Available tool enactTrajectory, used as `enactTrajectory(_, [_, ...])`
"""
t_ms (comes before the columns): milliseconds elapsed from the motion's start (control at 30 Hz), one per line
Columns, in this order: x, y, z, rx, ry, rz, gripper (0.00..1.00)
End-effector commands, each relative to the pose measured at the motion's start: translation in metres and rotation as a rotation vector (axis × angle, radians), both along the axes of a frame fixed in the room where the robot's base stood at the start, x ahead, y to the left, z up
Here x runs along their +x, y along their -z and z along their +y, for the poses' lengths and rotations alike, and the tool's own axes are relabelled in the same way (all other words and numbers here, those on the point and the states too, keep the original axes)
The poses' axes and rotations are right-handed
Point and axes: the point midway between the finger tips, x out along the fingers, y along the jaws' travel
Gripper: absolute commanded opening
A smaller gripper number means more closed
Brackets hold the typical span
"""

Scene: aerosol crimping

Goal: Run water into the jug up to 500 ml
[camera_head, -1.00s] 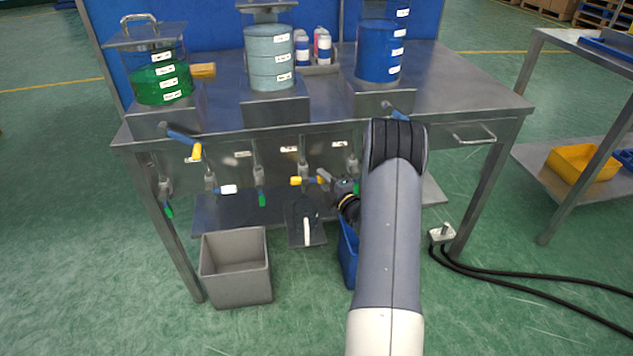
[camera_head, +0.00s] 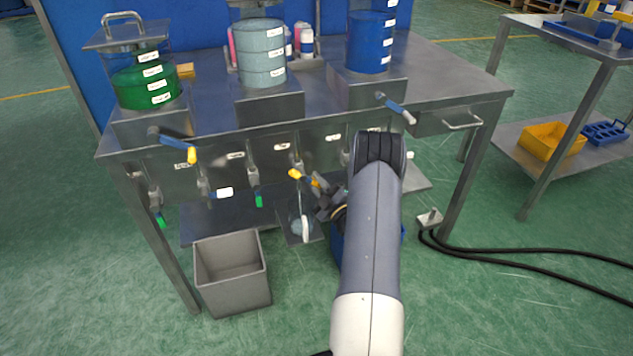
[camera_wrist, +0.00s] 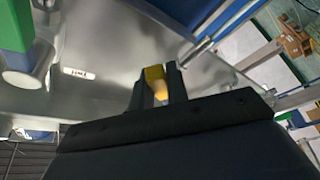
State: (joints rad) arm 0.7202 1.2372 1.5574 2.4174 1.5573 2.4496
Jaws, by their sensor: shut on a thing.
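The clear jug (camera_head: 301,228) with a white handle stands on a dark plate below the bench, left of my arm. Its bottom looks pale blue, and the scale cannot be read. A thin pale line like a water stream runs down into it from the tap with a yellow lever (camera_head: 296,174). My gripper (camera_head: 318,186) is at this lever, partly hidden by my arm. In the wrist view my gripper (camera_wrist: 161,88) is shut on the yellow lever (camera_wrist: 154,73), which sits between the two dark fingers.
More taps with coloured levers line the bench front, among them a white one (camera_head: 222,193). A grey bin (camera_head: 232,290) stands on the floor at left, a blue bin (camera_head: 337,245) behind my arm. Black hoses (camera_head: 500,258) lie at right. Green, grey and blue tanks stand on the bench.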

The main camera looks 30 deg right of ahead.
Motion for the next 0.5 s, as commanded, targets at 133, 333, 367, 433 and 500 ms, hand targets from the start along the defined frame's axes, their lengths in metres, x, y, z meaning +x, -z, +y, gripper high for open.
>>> enactTrajectory(133, [0.0003,0.0015,0.0008,0.015,-0.001,-0.002,0.00])
enactTrajectory(333, [0.0003,0.0014,0.0007,0.017,0.000,-0.003,0.00])
enactTrajectory(367, [0.0003,0.0014,0.0007,0.017,0.001,-0.002,0.00])
enactTrajectory(433, [0.0003,0.0014,0.0007,0.016,0.001,-0.002,0.00])
enactTrajectory(500, [0.0004,0.0013,0.0007,0.016,0.001,-0.002,0.18])
